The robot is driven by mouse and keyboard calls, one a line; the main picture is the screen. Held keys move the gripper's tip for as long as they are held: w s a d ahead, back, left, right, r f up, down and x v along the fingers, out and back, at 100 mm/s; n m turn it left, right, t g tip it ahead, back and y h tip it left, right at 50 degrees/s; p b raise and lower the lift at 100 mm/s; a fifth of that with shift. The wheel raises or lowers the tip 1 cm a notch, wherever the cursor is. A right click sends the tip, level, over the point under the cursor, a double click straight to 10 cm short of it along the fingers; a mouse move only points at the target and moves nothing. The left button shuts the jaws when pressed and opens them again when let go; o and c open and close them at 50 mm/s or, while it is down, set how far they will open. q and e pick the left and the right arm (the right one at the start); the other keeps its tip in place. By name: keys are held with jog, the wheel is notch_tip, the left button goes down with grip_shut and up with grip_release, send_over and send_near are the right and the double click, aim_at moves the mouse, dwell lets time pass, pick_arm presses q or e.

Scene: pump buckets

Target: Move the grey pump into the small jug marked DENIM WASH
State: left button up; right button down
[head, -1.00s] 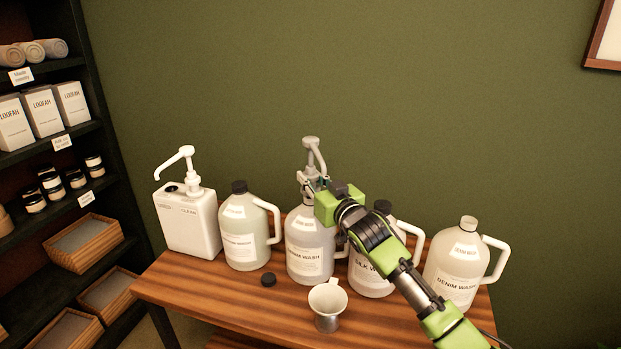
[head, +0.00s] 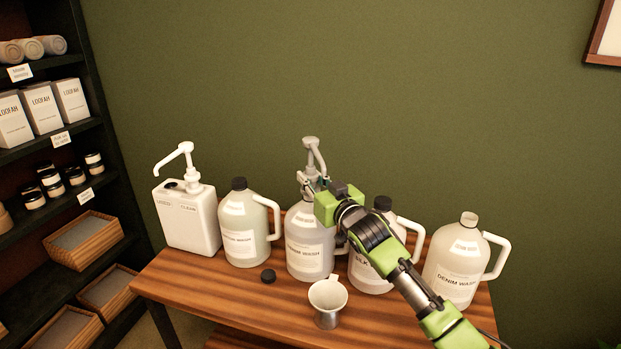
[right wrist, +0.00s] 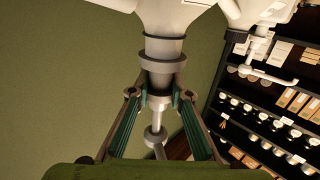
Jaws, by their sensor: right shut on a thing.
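The grey pump (head: 313,158) stands upright on the mouth of the middle jug (head: 303,262), whose label looks like DENIM WASH. My right gripper (head: 314,183) is shut on the pump's collar. In the right wrist view, which shows the scene upside down, the fingers (right wrist: 160,98) hold the collar from both sides, below the jug's neck in the picture. The pump appears seated there; any gap is too small to tell. Another jug marked DENIM WASH (head: 451,276) stands at the right end of the table, its mouth uncapped. My left gripper is not in view.
A jug with a black cap (head: 244,248) stands left of the middle jug. A SILK jug (head: 366,272), partly behind my arm, stands right of it. A white canister with a white pump (head: 187,226) is far left. A loose black cap (head: 268,277) and metal cup (head: 328,306) sit in front.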

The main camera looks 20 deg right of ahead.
jog(key=shift+a+m+h, duration=0.2)
jog(key=shift+m+h, duration=0.1)
jog(key=shift+h, duration=0.1)
jog(key=shift+d+m+h+b, duration=0.1)
jog(key=shift+m+h+b, duration=0.3)
jog(key=shift+h, duration=0.1)
jog(key=shift+m+h+b, duration=0.3)
jog(key=shift+h+b, duration=0.05)
jog(key=shift+h, duration=0.25)
jog(key=shift+m+h+b, duration=0.3)
jog(key=shift+h+b, duration=0.05)
jog(key=shift+h, duration=0.15)
jog(key=shift+m+h+b, duration=0.5)
jog(key=shift+h+b, duration=0.15)
jog(key=shift+h, duration=0.15)
jog(key=shift+d+m+g+h+b, duration=0.1)
jog(key=shift+m+g+h+b, duration=0.2)
jog(key=shift+m+h+b, duration=1.4)
jog(key=shift+n+b, duration=0.5)
jog(key=shift+b, duration=0.4)
